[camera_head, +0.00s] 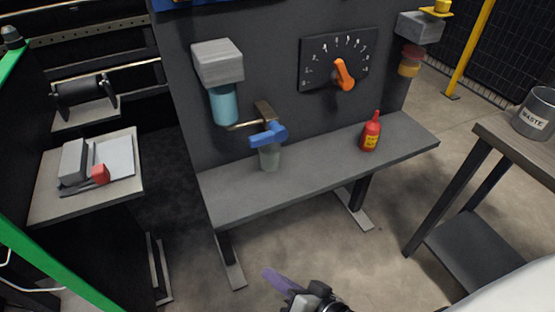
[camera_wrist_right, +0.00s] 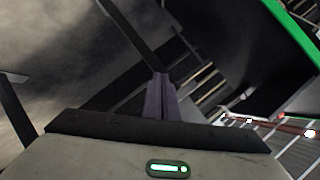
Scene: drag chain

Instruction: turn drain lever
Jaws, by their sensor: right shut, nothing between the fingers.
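The blue drain lever (camera_head: 268,136) sits on a brass tap on the dark panel, below and right of a grey box with a blue-green bowl. A clear cup (camera_head: 269,157) stands on the bench directly under the tap. My right gripper (camera_head: 272,277) is low in front of the bench, well below the lever and apart from it. Its purple fingers are shut with nothing between them; they also show in the right wrist view (camera_wrist_right: 160,97). The lever is not visible in the wrist view. My left gripper is in neither view.
A red bottle (camera_head: 371,132) stands on the grey bench (camera_head: 310,168) to the right of the cup. An orange dial knob (camera_head: 343,75) is on the panel. Side tables flank the bench, the right one with a waste bin (camera_head: 536,113). Open floor lies before the bench.

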